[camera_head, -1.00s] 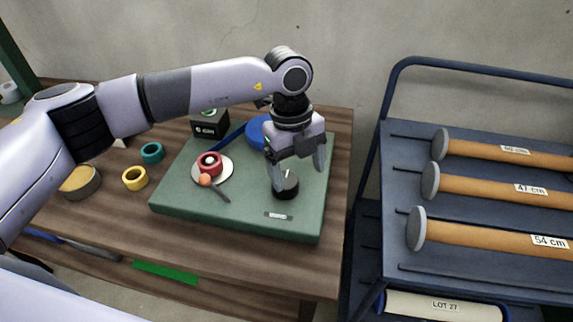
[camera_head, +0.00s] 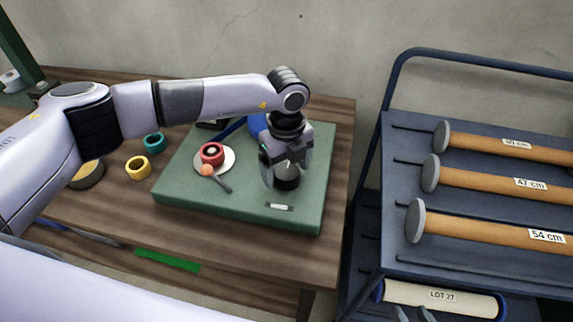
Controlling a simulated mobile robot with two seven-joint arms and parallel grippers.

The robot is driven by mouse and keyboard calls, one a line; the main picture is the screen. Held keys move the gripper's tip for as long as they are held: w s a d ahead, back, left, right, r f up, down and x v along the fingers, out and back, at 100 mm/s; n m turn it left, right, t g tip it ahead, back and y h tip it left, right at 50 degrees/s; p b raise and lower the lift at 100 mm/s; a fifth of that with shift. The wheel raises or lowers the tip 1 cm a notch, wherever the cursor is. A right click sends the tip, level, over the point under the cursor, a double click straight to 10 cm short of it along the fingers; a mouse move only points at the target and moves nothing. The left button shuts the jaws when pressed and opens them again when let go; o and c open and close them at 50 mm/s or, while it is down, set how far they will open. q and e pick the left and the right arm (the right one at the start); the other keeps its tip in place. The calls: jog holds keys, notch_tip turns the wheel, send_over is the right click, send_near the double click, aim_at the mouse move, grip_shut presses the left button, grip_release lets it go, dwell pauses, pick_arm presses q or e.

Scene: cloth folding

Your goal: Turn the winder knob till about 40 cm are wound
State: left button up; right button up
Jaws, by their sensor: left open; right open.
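A green winder board (camera_head: 180,190) lies on the wooden table. It carries a black round knob (camera_head: 286,183), a red ring (camera_head: 212,154) on a white disc (camera_head: 228,160), and a dark crank arm with an orange ball (camera_head: 207,170). A blue strip (camera_head: 233,127) runs toward a blue roll (camera_head: 257,126), partly hidden. My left gripper (camera_head: 286,178) points down over the knob, open, its fingers on either side; contact cannot be told. Two grey tips at the bottom edge appear to be my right gripper (camera_head: 414,315), open and mostly cut off.
A small white label (camera_head: 279,207) is at the board's front. At right, a blue cart (camera_head: 395,150) holds rolls marked 47 cm (camera_head: 485,182) and 54 cm (camera_head: 490,231), with a LOT 27 roll (camera_head: 440,298) below.

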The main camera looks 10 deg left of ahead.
pick_arm(q)
jog(key=c, duration=1.1)
jog(key=shift+o, duration=0.2)
